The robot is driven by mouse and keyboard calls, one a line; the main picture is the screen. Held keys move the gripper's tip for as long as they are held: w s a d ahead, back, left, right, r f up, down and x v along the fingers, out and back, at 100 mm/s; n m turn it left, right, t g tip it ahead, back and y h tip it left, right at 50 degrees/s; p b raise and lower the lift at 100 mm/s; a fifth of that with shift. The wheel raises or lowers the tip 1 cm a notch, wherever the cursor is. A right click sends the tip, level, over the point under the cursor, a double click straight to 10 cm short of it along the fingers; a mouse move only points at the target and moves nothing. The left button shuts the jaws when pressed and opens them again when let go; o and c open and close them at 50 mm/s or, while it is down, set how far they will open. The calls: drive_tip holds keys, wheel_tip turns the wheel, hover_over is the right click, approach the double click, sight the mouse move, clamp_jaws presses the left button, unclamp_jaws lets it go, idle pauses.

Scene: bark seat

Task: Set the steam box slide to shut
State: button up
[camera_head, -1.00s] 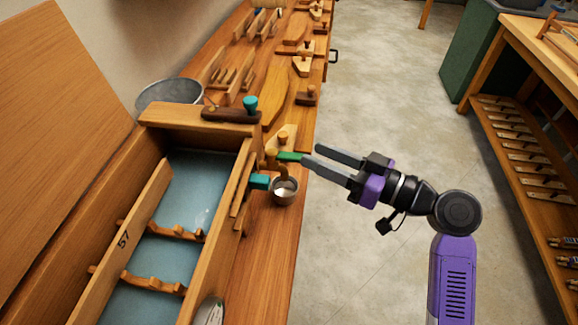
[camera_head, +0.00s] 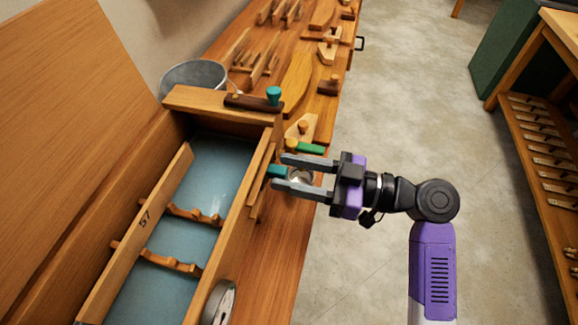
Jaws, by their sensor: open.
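The steam box is a long wooden box (camera_head: 230,262) with its lid raised, a pale blue inside and the number 57 on an inner board. A teal block (camera_head: 275,171) sticks out from a wooden strip (camera_head: 261,182) on its right side. A dark strip (camera_head: 245,102) with a teal knob (camera_head: 273,94) lies on its far end. I cannot tell for certain which of these is the slide. My gripper (camera_head: 281,172) is open, its fingertips above and below the teal block in the picture. Contact cannot be told.
A green-handled lever (camera_head: 309,148) sits just beyond my upper finger. A small metal cup (camera_head: 300,177) is partly hidden behind my fingers. A metal bucket (camera_head: 194,75) stands behind the box. Wooden tools lie along the bench. Open floor (camera_head: 410,120) lies to the right.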

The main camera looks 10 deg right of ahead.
drive_tip(key=shift+w+a, duration=0.1)
drive_tip(key=shift+a, duration=0.2)
clamp_jaws()
idle(1.3)
